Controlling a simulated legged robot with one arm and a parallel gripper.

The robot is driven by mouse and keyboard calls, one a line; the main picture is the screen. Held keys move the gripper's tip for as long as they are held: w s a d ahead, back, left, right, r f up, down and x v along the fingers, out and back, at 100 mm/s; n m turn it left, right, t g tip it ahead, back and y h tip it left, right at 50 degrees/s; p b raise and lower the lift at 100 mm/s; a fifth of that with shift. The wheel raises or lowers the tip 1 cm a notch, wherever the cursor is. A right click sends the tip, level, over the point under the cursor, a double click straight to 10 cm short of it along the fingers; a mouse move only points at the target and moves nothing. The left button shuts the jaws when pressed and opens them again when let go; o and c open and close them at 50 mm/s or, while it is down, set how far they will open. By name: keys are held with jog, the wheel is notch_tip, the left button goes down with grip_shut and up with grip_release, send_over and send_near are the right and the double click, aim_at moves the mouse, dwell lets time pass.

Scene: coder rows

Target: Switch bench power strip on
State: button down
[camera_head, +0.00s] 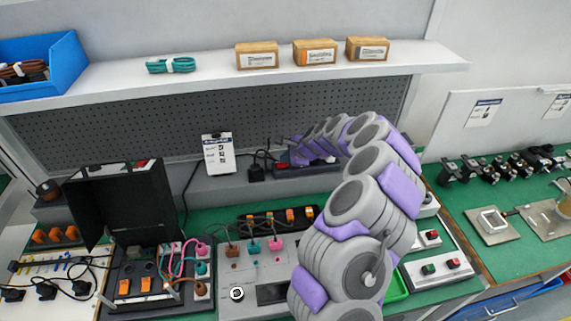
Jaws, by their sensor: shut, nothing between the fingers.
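A long dark power strip (318,168) lies on the back ledge below the pegboard, with a red part (283,166) at its left end that looks like a switch. Whether it is on or off is too small to tell. Black plugs and a cable are at its left. My gripper (281,142) is at the far end of my purple and grey arm, over the strip's left end, and it is shut and empty. It looks apart from the red part, but I cannot tell the gap. My arm covers the strip's right side.
A white sign (219,154) stands left of the strip. A black open-lidded case (122,203) is at the left. A black bar with orange parts (292,215) lies in front. A shelf (220,71) with boxes hangs above. Red and green button boxes (440,265) are right of my arm.

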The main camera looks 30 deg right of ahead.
aim_at(284, 166)
jog(key=shift+f, duration=0.25)
dwell(0.3)
jog(key=shift+r, duration=0.15)
jog(key=shift+r+p, duration=0.6)
jog(key=shift+p, duration=0.2)
jog(key=r+p, duration=0.4)
jog(key=r, duration=0.1)
jog(key=shift+w+a+p, duration=0.1)
jog(key=shift+a+p, duration=0.2)
jog(key=shift+p, duration=0.05)
dwell(0.3)
